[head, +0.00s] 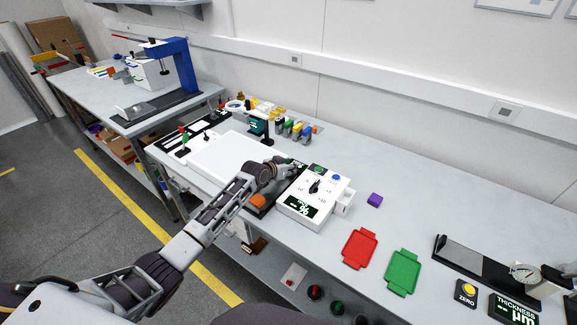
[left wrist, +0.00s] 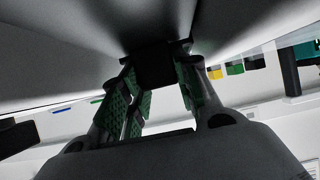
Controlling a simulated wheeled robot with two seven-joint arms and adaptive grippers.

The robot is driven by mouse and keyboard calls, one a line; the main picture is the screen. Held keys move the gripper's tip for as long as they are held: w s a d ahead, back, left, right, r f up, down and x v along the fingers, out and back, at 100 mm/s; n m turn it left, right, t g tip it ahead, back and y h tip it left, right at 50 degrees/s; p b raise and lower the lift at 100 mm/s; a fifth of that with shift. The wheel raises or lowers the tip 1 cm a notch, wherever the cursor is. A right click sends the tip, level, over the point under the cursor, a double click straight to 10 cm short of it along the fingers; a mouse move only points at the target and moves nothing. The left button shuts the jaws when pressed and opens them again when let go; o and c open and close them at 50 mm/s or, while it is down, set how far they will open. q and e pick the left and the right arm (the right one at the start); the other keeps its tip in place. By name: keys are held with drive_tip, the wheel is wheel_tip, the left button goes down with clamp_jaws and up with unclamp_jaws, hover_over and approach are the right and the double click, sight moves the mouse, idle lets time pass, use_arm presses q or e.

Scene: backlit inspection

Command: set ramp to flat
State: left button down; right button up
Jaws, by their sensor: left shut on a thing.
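A white control box (head: 306,205) stands near the middle of the bench, with a black pointer knob (head: 315,186) among printed marks. A dark display (head: 301,207) is on its front; its reading is too small to be sure of. My left gripper (head: 296,166) is beyond the box's far left corner, apart from the knob. In the left wrist view, its green-padded fingers (left wrist: 155,95) are shut on a dark block (left wrist: 155,66); I cannot tell what it belongs to. The arm hides part of the bench there. I cannot identify a ramp. My right gripper is not in view.
A white panel (head: 229,158) lies left of my gripper. A thickness gauge (head: 525,273) stands at far right.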

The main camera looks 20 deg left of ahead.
use_arm(q)
drive_tip(key=c, duration=1.5)
unclamp_jaws()
drive_tip(key=shift+w+r, duration=0.15)
drive_tip(key=shift+r, duration=0.25)
drive_tip(key=shift+o, duration=1)
drive_tip(key=shift+w+d, duration=0.1)
drive_tip(key=shift+d, duration=0.05)
drive_tip(key=shift+o, duration=1.3)
drive_tip(key=shift+w+f, duration=0.1)
drive_tip(key=shift+f, duration=0.25)
drive_tip(key=shift+s, duration=0.2)
drive_tip(key=shift+r, duration=0.1)
